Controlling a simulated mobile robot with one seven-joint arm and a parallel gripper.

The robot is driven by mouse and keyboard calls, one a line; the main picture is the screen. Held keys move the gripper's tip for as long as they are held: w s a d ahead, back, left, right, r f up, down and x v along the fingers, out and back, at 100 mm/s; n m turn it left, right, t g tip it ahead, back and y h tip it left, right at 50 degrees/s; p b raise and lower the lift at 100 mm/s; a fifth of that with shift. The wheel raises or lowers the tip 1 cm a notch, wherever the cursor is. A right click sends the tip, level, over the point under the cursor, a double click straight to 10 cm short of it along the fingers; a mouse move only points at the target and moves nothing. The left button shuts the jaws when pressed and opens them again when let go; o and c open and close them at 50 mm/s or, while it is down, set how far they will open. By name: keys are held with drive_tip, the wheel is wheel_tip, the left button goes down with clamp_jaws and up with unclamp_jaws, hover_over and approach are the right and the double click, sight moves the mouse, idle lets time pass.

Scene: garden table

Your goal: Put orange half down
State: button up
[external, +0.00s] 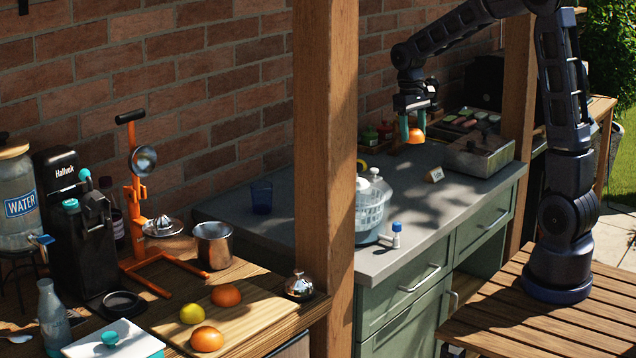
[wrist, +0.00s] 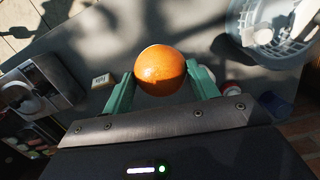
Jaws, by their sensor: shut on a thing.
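The orange half (external: 416,136) is held in my gripper (external: 412,133), above the grey counter (external: 395,258) near the brick wall. In the wrist view the orange half (wrist: 160,70) shows its rounded peel between the two green fingers of my gripper (wrist: 160,88). The fingers touch it on both sides. Its cut face is not visible in the wrist view. The counter surface (wrist: 195,28) shows beyond it, with a gap that I cannot measure.
A metal box (external: 478,155) sits to the right, a small card (external: 434,175) in front. A wooden post (external: 325,150) hides part of the counter. Whole fruit lies on a cutting board (external: 245,326).

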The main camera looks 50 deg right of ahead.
sight(416, 200)
drive_tip(key=d, duration=0.4)
drive_tip(key=f, duration=1.9)
drive_tip(key=shift+w+d+f, duration=0.15)
drive_tip(key=shift+w+f, duration=0.15)
drive_tip(key=o, duration=1)
drive_tip(key=shift+f, duration=0.1)
